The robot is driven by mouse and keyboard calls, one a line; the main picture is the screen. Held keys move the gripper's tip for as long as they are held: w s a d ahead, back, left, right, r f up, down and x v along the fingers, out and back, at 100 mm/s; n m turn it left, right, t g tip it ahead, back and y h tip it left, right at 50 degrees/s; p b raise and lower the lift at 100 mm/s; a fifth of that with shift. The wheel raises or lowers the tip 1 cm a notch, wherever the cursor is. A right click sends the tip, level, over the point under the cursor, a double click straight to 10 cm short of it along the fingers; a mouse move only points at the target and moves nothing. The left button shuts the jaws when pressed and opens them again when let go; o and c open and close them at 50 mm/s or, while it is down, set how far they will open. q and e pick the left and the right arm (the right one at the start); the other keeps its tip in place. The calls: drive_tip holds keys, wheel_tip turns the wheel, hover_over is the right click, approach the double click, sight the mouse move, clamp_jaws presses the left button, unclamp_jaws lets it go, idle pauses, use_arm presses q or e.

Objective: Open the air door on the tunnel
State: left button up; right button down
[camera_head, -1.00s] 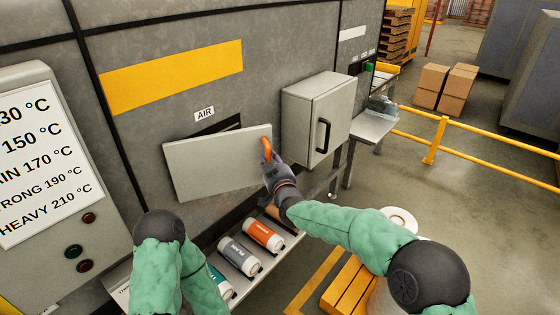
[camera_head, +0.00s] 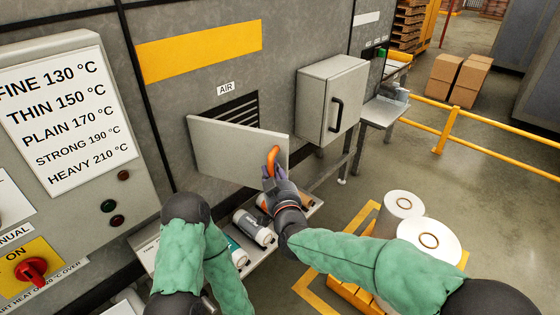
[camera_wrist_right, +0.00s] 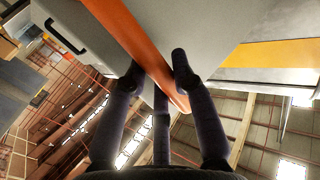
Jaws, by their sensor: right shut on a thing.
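The air door (camera_head: 232,146) is a pale grey panel below the AIR label (camera_head: 226,88). It stands partly open, swung out from the tunnel wall, and dark slats (camera_head: 232,112) show behind its top edge. Its orange handle (camera_head: 273,157) is at its right end. My right gripper (camera_head: 270,173) is at that handle and shut on it. In the right wrist view the dark fingers (camera_wrist_right: 160,78) are around the orange handle (camera_wrist_right: 136,35), with the door panel (camera_wrist_right: 195,25) behind. My left arm comes in at the lower left; its gripper is not in view.
A grey cabinet with a black handle (camera_head: 331,100) is right of the door. Several rolls (camera_head: 252,228) lie on a shelf below. A control panel (camera_head: 62,130) with a red switch stands at left. White rolls (camera_head: 428,240) stand on a yellow pallet at lower right.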

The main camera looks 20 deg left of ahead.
drive_tip(key=shift+s+a+m+t+h+p, duration=0.3)
drive_tip(key=shift+s+m+h, duration=0.15)
drive_tip(key=shift+s, duration=0.45)
drive_tip(key=shift+s+a+m+t+h+p, duration=0.2)
drive_tip(key=shift+s+a+m+h, duration=0.25)
drive_tip(key=shift+s, duration=0.45)
drive_tip(key=shift+d, duration=0.15)
drive_tip(key=c, duration=1)
unclamp_jaws()
drive_tip(key=shift+s, duration=0.1)
drive_tip(key=v, duration=1.2)
